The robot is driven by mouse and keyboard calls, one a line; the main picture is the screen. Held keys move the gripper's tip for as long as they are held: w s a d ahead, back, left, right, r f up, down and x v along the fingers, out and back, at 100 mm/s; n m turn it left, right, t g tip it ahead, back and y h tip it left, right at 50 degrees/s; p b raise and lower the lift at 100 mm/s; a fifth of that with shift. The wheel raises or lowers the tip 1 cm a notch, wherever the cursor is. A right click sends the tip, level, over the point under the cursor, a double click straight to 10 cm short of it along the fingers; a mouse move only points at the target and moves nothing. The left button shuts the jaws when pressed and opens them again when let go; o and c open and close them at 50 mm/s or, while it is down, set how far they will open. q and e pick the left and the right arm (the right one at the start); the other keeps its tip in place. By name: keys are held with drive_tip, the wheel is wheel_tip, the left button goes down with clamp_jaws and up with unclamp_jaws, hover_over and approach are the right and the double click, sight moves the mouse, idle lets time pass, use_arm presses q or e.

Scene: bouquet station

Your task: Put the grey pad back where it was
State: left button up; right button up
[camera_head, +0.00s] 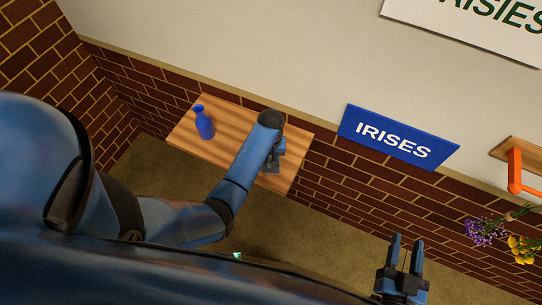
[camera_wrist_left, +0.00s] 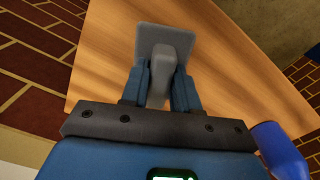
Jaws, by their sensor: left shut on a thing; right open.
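The grey pad (camera_wrist_left: 196,38) is a flat square plate with a rounded grey handle, over the wooden shelf (camera_wrist_left: 245,80) in the left wrist view. My left gripper (camera_wrist_left: 160,88) is shut on the handle, one finger on each side. I cannot tell whether the pad touches the shelf. In the head view my left gripper (camera_head: 274,160) is over the right part of the shelf (camera_head: 237,120), and my own arm mostly hides the pad. My right gripper (camera_head: 405,252) is open and empty at the bottom right, away from the shelf.
A blue vase (camera_head: 204,123) stands on the shelf's left part; it also shows in the left wrist view (camera_wrist_left: 279,150). A blue IRISES sign (camera_head: 397,137) hangs on the wall. An orange bracket (camera_head: 515,170) and purple flowers (camera_head: 485,231) and yellow flowers (camera_head: 521,248) are at far right.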

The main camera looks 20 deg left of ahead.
use_arm(q)
drive_tip(key=shift+f, duration=0.1)
drive_tip(key=o, duration=0.9)
drive_tip(key=shift+o, duration=0.2)
drive_tip(key=shift+r, duration=0.2)
wheel_tip(320, 180, up, 12)
drive_tip(key=t, duration=0.4)
hover_over(271, 157)
drive_tip(key=s+a, duration=0.1)
drive_tip(key=s, duration=0.2)
drive_tip(key=shift+m, duration=0.4)
wheel_tip(271, 157, down, 7)
drive_tip(key=shift+s+f+b, duration=0.1)
drive_tip(key=shift+b, duration=0.3)
drive_tip(key=s+a+r+m+t, duration=0.2)
drive_tip(key=s+r+t, duration=1.1)
drive_tip(key=s+r, duration=0.4)
drive_tip(key=s, duration=0.2)
drive_tip(key=shift+s+r+m+t, duration=0.3)
drive_tip(key=shift+s+m+t, duration=0.1)
